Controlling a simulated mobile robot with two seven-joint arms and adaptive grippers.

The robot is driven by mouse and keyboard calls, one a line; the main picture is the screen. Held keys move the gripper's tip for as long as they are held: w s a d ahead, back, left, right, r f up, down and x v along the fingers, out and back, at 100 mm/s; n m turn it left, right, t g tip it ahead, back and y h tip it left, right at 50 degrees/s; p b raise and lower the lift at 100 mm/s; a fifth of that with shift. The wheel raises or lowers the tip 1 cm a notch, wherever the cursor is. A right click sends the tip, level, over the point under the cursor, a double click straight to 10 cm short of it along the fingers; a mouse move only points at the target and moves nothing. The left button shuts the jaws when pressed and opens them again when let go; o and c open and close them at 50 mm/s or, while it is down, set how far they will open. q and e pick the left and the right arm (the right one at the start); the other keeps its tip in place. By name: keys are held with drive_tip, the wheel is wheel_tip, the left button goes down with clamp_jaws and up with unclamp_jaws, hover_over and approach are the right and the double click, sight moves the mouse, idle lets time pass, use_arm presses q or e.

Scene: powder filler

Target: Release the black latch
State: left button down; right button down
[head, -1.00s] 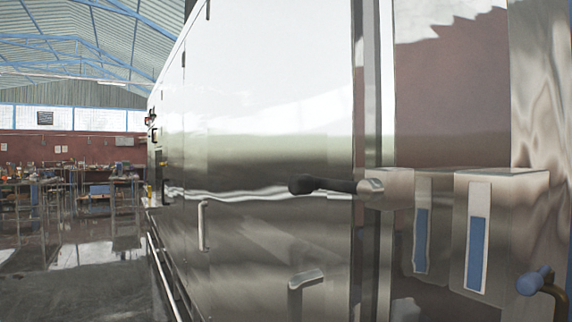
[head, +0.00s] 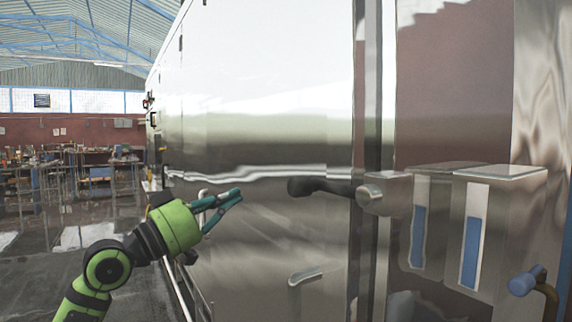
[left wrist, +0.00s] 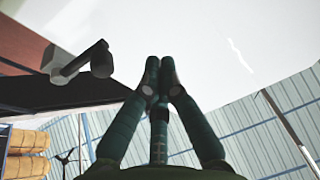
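The black latch (head: 315,187) is a dark handle with a rounded end. It points left, about level, from a round silver hub (head: 368,195) on the steel cabinet front. My left gripper (head: 240,195), with dark green fingers, is left of the latch's rounded end, apart from it. Its fingers converge with their tips close together and nothing between them. In the left wrist view the gripper (left wrist: 160,72) is at the middle, and the latch (left wrist: 101,60) is to the upper left, clear of the fingers. My right gripper is not in view.
The shiny steel cabinet (head: 270,120) fills the middle. A curved silver handle (head: 305,276) is below the latch. A blue-ended handle (head: 526,281) and a box with a blue strip (head: 472,240) are at the right. Open floor (head: 40,270) and tables are at the left.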

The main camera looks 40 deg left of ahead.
sight(327, 191)
use_arm(q)
drive_tip(key=s+d+r+m+g+h, duration=0.1)
drive_tip(key=s+d+r+m+h, duration=0.3)
drive_tip(key=s+d+r, duration=0.1)
drive_tip(key=shift+s+d+r+m+h, duration=0.35)
drive_tip(key=shift+d+r, duration=0.2)
drive_tip(key=shift+d, duration=0.6)
drive_tip(key=p+x, duration=0.9)
drive_tip(key=x, duration=0.1)
drive_tip(key=shift+w+a+f, duration=0.1)
drive_tip(key=shift+f, duration=0.95)
drive_tip(key=shift+w+a+f, duration=0.1)
drive_tip(key=shift+a+f, duration=0.05)
drive_tip(key=shift+f, duration=0.85)
